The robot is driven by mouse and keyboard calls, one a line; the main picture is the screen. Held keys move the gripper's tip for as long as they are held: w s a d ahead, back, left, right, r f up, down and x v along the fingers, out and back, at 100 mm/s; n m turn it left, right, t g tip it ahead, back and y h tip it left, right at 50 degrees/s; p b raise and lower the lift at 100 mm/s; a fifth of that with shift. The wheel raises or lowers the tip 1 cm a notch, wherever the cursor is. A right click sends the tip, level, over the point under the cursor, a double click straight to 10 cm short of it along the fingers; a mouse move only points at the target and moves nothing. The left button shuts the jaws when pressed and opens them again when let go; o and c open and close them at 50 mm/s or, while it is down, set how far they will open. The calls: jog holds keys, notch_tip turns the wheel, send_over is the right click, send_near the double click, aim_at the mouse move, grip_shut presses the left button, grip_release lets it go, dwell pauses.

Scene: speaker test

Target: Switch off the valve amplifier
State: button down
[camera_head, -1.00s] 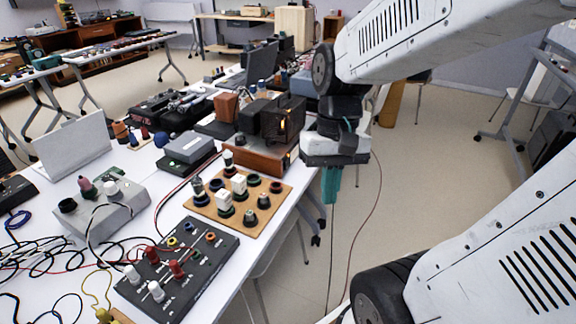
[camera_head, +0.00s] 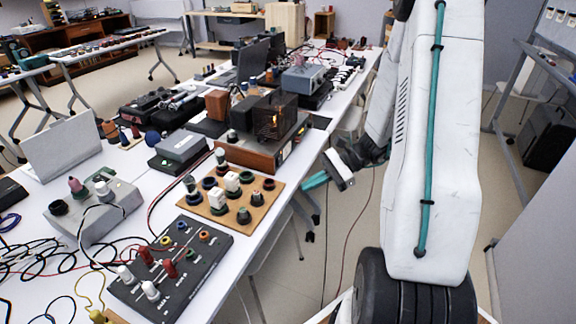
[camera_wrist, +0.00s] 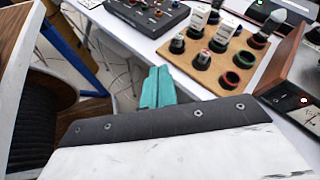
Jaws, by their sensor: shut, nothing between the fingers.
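The valve amplifier (camera_head: 262,156) stands near the table's right edge, a wooden base with a dark cage on top. An orange glow shows inside the cage. In the wrist view its wooden case (camera_wrist: 283,62) is partly cut off at the right, with a small lit red lamp and a pale meter on its front. I cannot make out its switch. My gripper (camera_head: 315,181) has teal fingers held together and empty, off the table's right edge, in front of and below the amplifier in the picture. The fingers (camera_wrist: 158,88) also show in the wrist view, pointing toward the table edge.
A wooden board (camera_head: 256,211) with several knobs and a dark panel (camera_head: 192,273) with coloured knobs lie along the near table edge. A grey box (camera_head: 302,78) stands behind the amplifier. Thin cables hang beside the table. The floor to its right is fairly open.

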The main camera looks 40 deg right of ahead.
aim_at(280, 163)
jog(key=w+d+f+m+t+h, duration=0.2)
jog(key=w+d+f+m+t, duration=0.2)
jog(key=d, duration=0.3)
jog(key=w+d+f+m+t+h, duration=0.2)
jog(key=w+d+f+m+t, duration=0.2)
jog(key=d+m+t, duration=0.2)
jog(key=shift+w+d+m, duration=0.4)
jog(key=shift+d+m, duration=0.1)
jog(key=shift+m, duration=0.1)
jog(key=x, duration=1.4)
jog(key=shift+w+d+r, duration=0.1)
jog(key=shift+w+r, duration=0.05)
jog(key=shift+r, duration=0.05)
